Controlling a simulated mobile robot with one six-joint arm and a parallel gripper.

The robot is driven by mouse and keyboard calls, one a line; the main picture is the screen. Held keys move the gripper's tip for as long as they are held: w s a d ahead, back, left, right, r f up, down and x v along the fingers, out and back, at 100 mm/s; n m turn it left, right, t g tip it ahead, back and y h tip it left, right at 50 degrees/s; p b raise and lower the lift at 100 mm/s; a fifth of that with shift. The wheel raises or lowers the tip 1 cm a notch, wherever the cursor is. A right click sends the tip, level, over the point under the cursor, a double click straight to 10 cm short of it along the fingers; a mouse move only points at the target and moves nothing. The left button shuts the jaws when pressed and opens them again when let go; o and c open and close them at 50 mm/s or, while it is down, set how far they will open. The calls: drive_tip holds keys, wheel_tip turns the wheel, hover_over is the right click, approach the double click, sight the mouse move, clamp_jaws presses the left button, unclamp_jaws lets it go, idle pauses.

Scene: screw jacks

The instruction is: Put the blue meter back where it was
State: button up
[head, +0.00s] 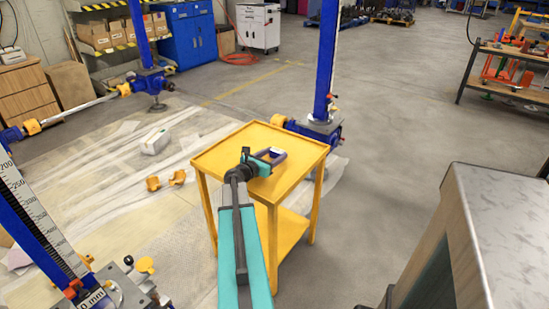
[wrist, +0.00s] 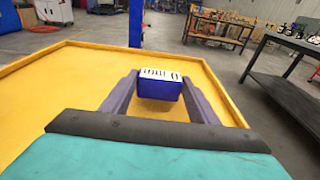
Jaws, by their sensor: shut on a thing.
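The blue meter (wrist: 160,90) has a white top face with dark marks, in the middle of the wrist view. My gripper (wrist: 159,80) is shut on it, with one grey finger along each side. In the head view my gripper (head: 274,157) is over the top of the yellow cart (head: 228,155), near its middle. The meter is small there and partly hidden by the fingers. It is low over the cart's top; I cannot tell whether it touches it.
The cart's top has a raised rim and is otherwise bare. A blue column (head: 326,65) stands just behind the cart. A grey metal cabinet (head: 480,240) is at the right front. A workbench (head: 510,75) stands at the far right. Plastic sheeting (head: 120,170) lies on the floor at left.

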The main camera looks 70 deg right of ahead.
drive_tip(key=shift+f, duration=0.55)
drive_tip(key=shift+f, duration=0.15)
drive_tip(key=o, duration=1.3)
drive_tip(key=shift+r, duration=0.2)
drive_tip(key=shift+v, duration=6)
